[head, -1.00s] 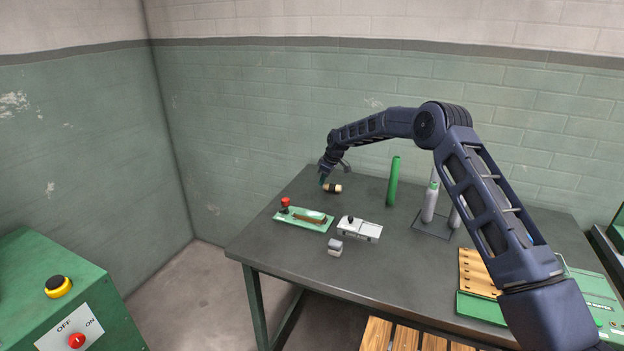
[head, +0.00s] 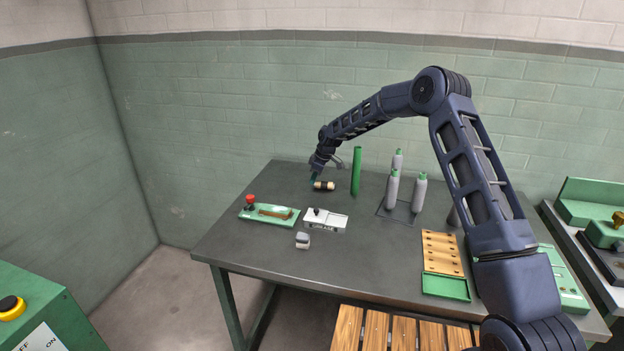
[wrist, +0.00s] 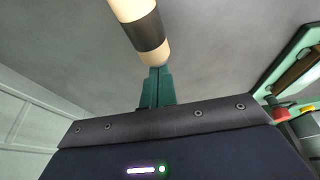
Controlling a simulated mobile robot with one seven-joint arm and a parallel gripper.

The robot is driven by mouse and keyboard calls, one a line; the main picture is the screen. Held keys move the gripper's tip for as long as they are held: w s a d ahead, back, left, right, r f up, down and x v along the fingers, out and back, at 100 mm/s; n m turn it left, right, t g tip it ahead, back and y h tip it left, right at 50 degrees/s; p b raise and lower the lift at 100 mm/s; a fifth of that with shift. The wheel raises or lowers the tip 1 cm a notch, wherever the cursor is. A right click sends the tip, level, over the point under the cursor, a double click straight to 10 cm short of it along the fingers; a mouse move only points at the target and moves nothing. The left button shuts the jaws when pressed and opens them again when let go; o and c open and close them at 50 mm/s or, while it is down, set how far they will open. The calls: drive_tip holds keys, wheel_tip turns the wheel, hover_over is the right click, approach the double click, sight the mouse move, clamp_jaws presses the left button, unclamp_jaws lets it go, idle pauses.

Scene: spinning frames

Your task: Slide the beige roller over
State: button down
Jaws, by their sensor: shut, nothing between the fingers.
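The beige roller (head: 324,186) lies on its side on the grey table, toward the back left, with dark bands around it. In the wrist view the roller (wrist: 128,12) shows beige with one dark band, and its near end is right at my fingertips. My gripper (head: 312,181) is shut and empty, low over the table at the roller's left end. Its green fingers (wrist: 157,72) are together in the wrist view and seem to meet the roller's end; I cannot tell if they touch.
A green upright cylinder (head: 356,171) stands just right of the roller. A green tray with a red knob (head: 270,214) and a white block device (head: 325,219) lie in front. Grey bottles (head: 392,188) stand farther right. The table between is clear.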

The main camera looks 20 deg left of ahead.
drive_tip(key=shift+a, duration=0.45)
drive_tip(key=a, duration=0.3)
drive_tip(key=shift+a, duration=0.15)
drive_tip(key=s+d+r+m+t+h, duration=0.1)
drive_tip(key=s+d+r+m, duration=0.1)
drive_tip(key=d+r, duration=0.95)
drive_tip(key=s+d+r+m+t, duration=0.1)
drive_tip(key=s+d+r+m, duration=0.1)
drive_tip(key=d+r, duration=0.9)
drive_tip(key=s+d+r+m+t+h, duration=0.1)
drive_tip(key=s+d+r+m, duration=0.1)
drive_tip(key=s+d+r, duration=0.45)
drive_tip(key=s+d+r+m+h, duration=0.1)
drive_tip(key=s+d+r+m, duration=0.15)
drive_tip(key=d, duration=0.75)
drive_tip(key=s+d+r+m+t, duration=0.1)
drive_tip(key=s+d+r+m, duration=0.25)
drive_tip(key=s+d, duration=1.1)
drive_tip(key=s+d+f+m, duration=0.2)
drive_tip(key=s+d+m, duration=0.1)
drive_tip(key=s, duration=0.5)
drive_tip(key=s+d+f+m, duration=0.3)
drive_tip(key=s+d, duration=0.2)
drive_tip(key=s, duration=0.3)
drive_tip(key=shift+s+d+f+t+h, duration=0.2)
drive_tip(key=shift+f+t+h, duration=0.1)
drive_tip(key=shift+h, duration=0.1)
